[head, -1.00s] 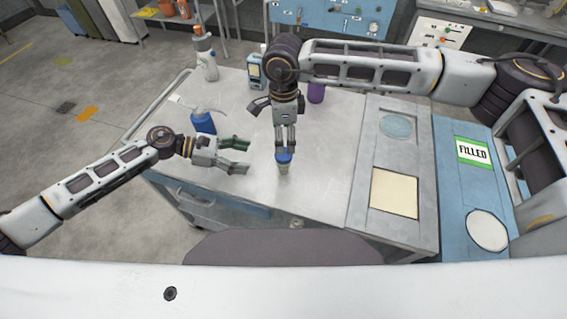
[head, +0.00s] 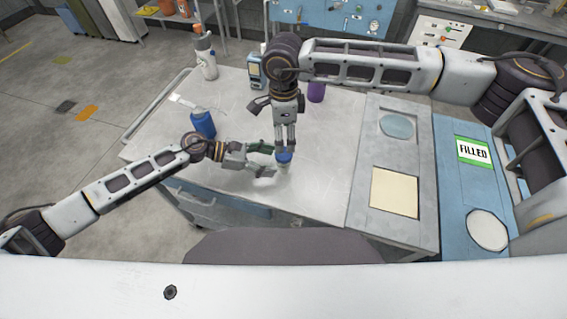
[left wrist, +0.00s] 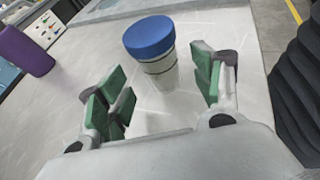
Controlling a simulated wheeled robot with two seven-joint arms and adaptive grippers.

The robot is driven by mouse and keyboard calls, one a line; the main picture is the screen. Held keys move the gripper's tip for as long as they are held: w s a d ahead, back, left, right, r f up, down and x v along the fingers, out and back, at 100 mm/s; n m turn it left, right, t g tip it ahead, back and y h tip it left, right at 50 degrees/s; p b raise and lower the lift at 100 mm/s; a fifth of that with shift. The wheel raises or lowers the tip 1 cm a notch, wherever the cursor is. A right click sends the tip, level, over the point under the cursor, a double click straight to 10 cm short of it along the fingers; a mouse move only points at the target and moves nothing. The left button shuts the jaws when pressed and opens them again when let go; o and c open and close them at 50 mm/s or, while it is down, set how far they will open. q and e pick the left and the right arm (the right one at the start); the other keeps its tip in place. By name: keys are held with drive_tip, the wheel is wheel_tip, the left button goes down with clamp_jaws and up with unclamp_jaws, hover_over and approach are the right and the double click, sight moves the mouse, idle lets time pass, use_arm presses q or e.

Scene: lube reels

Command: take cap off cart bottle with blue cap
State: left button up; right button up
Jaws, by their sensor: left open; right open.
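The bottle with the blue cap (head: 284,156) stands upright on the cart top (head: 330,190), small and pale-bodied. In the left wrist view its blue cap (left wrist: 149,36) and whitish body (left wrist: 160,75) show just beyond my left gripper's fingertips. My left gripper (head: 268,160) is open beside the bottle, its green-padded fingers (left wrist: 163,92) spread on either side of the line to it. My right gripper (head: 285,147) points down from above, its fingers open right over the cap. The head view does not show clearly whether they touch the cap.
A blue bottle (head: 203,124) stands left behind my left gripper. A white bottle (head: 207,65), a blue device (head: 255,72) and a purple bottle (head: 316,91) stand farther back. The panel with a cream square (head: 394,192) lies right. The cart's front middle is clear.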

sight(284, 162)
use_arm(q)
drive_tip(key=shift+x, duration=2.65)
clamp_jaws()
